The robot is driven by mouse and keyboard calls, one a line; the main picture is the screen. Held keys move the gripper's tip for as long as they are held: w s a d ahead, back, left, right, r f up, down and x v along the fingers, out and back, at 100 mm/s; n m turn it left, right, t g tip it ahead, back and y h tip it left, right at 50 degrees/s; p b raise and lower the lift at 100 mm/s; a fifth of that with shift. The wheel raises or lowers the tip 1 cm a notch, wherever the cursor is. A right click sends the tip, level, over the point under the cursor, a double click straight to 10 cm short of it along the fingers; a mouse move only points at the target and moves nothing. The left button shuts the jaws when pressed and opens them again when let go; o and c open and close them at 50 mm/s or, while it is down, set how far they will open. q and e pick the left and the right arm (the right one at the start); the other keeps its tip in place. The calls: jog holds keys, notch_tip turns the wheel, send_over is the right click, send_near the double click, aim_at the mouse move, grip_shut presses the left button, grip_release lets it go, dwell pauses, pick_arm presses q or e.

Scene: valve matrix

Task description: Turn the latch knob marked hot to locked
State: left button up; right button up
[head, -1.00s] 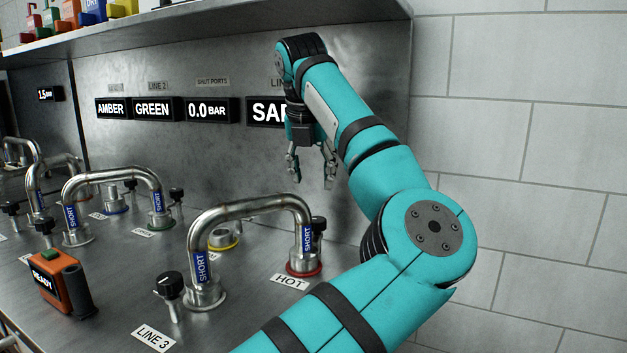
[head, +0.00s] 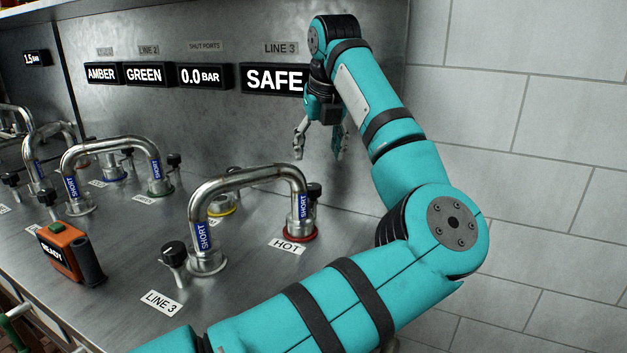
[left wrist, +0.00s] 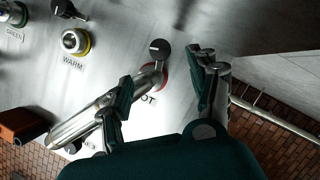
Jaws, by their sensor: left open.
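The latch knob (head: 314,192) by the HOT label (head: 288,246) is black, on an upright metal stem beside the red-ringed port (head: 300,238). One end of a bent steel pipe (head: 248,180) marked SHORT stands in that port. My left gripper (head: 320,146) is open and empty, fingers down, above and behind the knob in the head view. In the left wrist view the knob (left wrist: 159,48) shows between and beyond the open fingers of the left gripper (left wrist: 166,72), apart from them. The HOT label is partly hidden there. My right gripper is not in view.
A second black knob (head: 174,254) stands at the pipe's near end by the LINE 3 label (head: 163,302). A yellow-ringed WARM port (head: 221,206) is behind the pipe. An orange READY device (head: 68,250) sits left. The display (head: 275,79) reads SAFE. A tiled wall is right.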

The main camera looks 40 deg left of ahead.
aim_at(313, 186)
pick_arm(q)
jog(key=b+x, duration=0.1)
jog(key=x, duration=0.9)
jog(key=shift+w+f, duration=0.1)
jog(key=shift+f, duration=0.3)
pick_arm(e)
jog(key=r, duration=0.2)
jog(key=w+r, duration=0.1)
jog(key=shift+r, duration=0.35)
pick_arm(q)
jog(key=shift+c, duration=0.4)
jog(key=c, duration=1.1)
jog(key=m+h+b, duration=0.1)
jog(key=m, duration=0.2)
jog(key=shift+a+t+b, duration=0.1)
jog(key=shift+t+b, duration=0.2)
jog(key=shift+t, duration=0.1)
jog(key=o, duration=1.2)
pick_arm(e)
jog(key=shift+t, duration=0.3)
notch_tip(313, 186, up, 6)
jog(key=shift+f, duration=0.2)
